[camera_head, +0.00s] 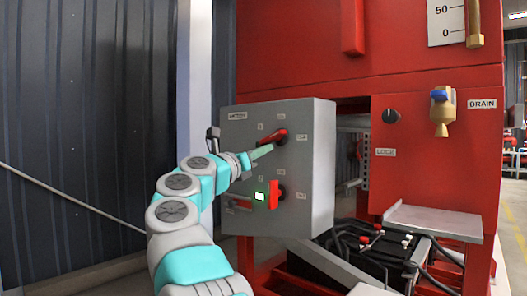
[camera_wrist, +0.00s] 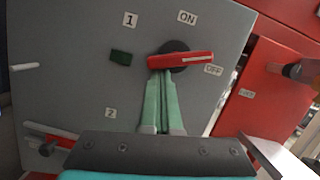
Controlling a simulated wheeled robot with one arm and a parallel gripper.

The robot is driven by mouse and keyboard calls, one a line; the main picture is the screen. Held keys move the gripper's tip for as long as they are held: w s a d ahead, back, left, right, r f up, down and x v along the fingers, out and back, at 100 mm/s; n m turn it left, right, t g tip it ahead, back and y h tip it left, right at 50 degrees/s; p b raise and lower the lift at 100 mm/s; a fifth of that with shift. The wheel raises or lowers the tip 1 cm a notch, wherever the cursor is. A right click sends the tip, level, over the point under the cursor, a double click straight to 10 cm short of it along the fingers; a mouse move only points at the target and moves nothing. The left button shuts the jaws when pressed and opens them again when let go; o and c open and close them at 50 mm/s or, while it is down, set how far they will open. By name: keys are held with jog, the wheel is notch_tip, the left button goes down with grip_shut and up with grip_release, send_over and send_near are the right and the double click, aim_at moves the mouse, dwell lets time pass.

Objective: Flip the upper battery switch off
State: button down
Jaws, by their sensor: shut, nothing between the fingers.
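The upper battery switch has a red handle (camera_head: 277,136) on a grey control box (camera_head: 319,165). In the wrist view its handle (camera_wrist: 181,60) lies nearly level, its white line pointing right, close to the OFF label (camera_wrist: 213,69). The ON label (camera_wrist: 187,17) is above. The indicator (camera_wrist: 120,57) beside label 1 looks dark green and unlit. My gripper (camera_head: 268,149) is shut and empty. Its green fingertips (camera_wrist: 160,76) are just below the left part of the handle; I cannot tell whether they touch it.
A lever (camera_head: 239,205) sits at the box's lower left. A black knob (camera_head: 391,116) and a drain valve (camera_head: 442,110) are on the red cabinet to the right. Batteries and cables (camera_head: 365,255) lie below.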

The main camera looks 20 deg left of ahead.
jog(key=shift+w+a+r+m+h+p, duration=0.1)
jog(key=shift+m+p, duration=0.1)
jog(key=shift+m, duration=0.3)
jog(key=shift+s+a+r+m+h+p, duration=0.1)
jog(key=shift+m+p, duration=0.1)
jog(key=shift+m, duration=0.3)
jog(key=shift+w+a+m+h+p, duration=0.1)
jog(key=shift+m+p, duration=0.1)
jog(key=shift+m, duration=0.3)
dwell(1.2)
notch_tip(320, 180, down, 5)
jog(key=b, duration=0.5)
jog(key=d+r+v, duration=0.1)
jog(key=v, duration=0.8)
jog(key=shift+s+b, duration=0.45)
jog(key=shift+s, duration=0.25)
jog(key=shift+a, duration=0.15)
